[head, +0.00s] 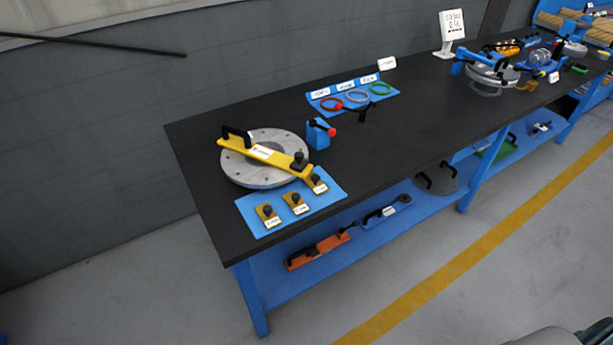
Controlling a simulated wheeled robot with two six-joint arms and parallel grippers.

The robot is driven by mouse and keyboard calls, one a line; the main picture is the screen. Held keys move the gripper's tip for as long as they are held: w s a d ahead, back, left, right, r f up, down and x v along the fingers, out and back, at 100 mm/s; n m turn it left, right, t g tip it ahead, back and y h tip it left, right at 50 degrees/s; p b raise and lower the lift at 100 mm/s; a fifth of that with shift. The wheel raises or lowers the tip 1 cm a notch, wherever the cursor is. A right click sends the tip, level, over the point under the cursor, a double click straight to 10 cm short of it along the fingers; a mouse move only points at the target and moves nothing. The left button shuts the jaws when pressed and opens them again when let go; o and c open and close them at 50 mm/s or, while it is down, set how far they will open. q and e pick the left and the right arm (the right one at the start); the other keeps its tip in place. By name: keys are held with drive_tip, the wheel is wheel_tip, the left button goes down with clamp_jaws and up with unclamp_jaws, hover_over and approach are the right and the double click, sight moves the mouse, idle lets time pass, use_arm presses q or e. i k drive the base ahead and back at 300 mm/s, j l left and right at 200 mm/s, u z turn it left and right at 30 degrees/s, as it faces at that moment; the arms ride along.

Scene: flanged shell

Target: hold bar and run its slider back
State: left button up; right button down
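A yellow bar (240,145) lies across a round grey flanged disc (245,175) at the near left end of the black table in the head view. A black handle (236,134) stands at its left end, and it carries a white label. A black knobbed piece (299,161), which looks like the slider, sits near its right end. The bar's right tip reaches past the disc's edge over the blue mat. Neither gripper can be made out. Grey and dark shapes at the bottom right edge may be part of my own body.
A blue mat (249,207) holds several small yellow blocks with black knobs. Coloured rings lie on another blue mat (392,95) farther back. The table (420,125) is bare in the middle.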

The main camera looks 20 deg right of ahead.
sight(299, 163)
drive_tip(key=k+z, duration=0.1)
drive_tip(key=z, duration=1.35)
drive_tip(key=i+j+z, duration=0.1)
drive_tip(key=j, duration=1.05)
drive_tip(key=i+j+z, duration=0.1)
drive_tip(key=j, duration=1.05)
drive_tip(key=i+j, duration=0.1)
drive_tip(key=j, duration=1.1)
drive_tip(key=k+l, duration=0.15)
